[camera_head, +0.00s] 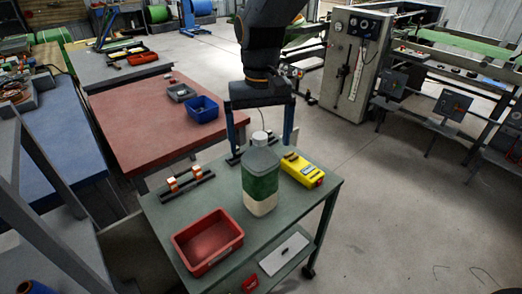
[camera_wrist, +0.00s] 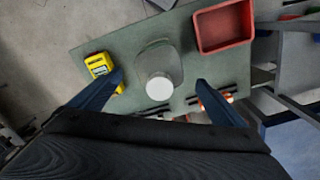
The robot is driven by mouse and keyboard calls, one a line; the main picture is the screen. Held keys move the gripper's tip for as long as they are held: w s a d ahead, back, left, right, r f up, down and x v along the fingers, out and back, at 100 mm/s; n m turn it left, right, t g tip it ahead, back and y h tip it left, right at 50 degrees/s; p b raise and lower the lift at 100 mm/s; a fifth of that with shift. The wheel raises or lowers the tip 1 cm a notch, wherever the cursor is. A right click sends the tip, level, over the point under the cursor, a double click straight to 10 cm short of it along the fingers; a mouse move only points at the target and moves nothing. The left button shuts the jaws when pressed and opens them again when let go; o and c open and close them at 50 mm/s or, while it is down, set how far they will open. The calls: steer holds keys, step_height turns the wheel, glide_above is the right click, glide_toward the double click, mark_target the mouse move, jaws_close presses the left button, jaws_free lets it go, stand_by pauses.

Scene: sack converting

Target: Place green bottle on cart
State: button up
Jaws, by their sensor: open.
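The green bottle (camera_head: 260,182), clear with a white cap and a green band, stands upright on the green top of the cart (camera_head: 218,188). In the wrist view the bottle (camera_wrist: 160,66) is seen from above, its cap toward me. My gripper (camera_head: 260,142) is open, pointing down at the far side of the bottle. Its two fingers appear left and right of the bottle in the wrist view (camera_wrist: 159,80), apart from it. Nothing is held. The exact height of the fingertips relative to the cap is hard to tell.
On the cart are a red bin (camera_head: 208,240), a yellow meter (camera_head: 302,169), a rail with orange-banded parts (camera_head: 185,184) and a white plate (camera_head: 284,252). A red-topped table (camera_head: 150,122) with a blue bin (camera_head: 202,107) stands behind left.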

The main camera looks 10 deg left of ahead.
step_height(320, 180, up, 8)
steer(key=shift+r+b, duration=0.1)
steer(key=shift+b, duration=0.75)
